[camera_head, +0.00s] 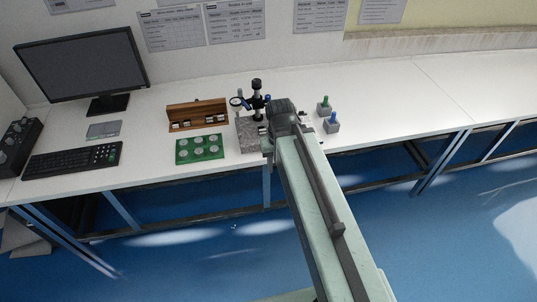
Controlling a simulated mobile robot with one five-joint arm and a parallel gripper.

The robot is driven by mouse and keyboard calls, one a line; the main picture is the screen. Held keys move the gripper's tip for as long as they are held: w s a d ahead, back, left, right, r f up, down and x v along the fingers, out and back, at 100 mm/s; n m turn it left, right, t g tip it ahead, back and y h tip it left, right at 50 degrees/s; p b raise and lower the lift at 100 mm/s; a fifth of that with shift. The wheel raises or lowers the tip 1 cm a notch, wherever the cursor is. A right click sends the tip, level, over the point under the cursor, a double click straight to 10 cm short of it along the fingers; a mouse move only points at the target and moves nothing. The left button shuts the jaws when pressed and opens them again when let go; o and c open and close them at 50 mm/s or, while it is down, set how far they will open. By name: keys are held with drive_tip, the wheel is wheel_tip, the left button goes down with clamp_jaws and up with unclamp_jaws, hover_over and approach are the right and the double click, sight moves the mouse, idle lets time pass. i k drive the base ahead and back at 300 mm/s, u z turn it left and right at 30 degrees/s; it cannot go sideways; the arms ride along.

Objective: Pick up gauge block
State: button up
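I cannot clearly single out a gauge block. An open wooden case (197,115) on the white bench holds several small pale and dark pieces, too small to identify. My arm reaches forward from the bottom right to the bench's front edge. Its dark wrist end (284,110) is just right of a grey stone stand (250,136) with a dial gauge and black post. My gripper's fingers are hidden behind the wrist or too small to make out, so I cannot see whether they hold anything.
A green tray (200,149) with several round silver discs lies before the case. Two grey blocks with a green knob (324,106) and a blue knob (332,123) stand right of my wrist. A monitor (82,66) and keyboard (73,160) are left. The bench's right side (420,95) is clear.

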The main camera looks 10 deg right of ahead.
sight(262, 130)
drive_tip(key=z, duration=0.05)
drive_tip(key=k, duration=0.35)
drive_tip(key=u, duration=0.5)
drive_tip(key=i, duration=1)
drive_tip(key=u, duration=0.7)
drive_tip(key=k, duration=0.6)
drive_tip(key=u, duration=0.2)
drive_tip(key=i, duration=1.1)
drive_tip(key=z, duration=0.1)
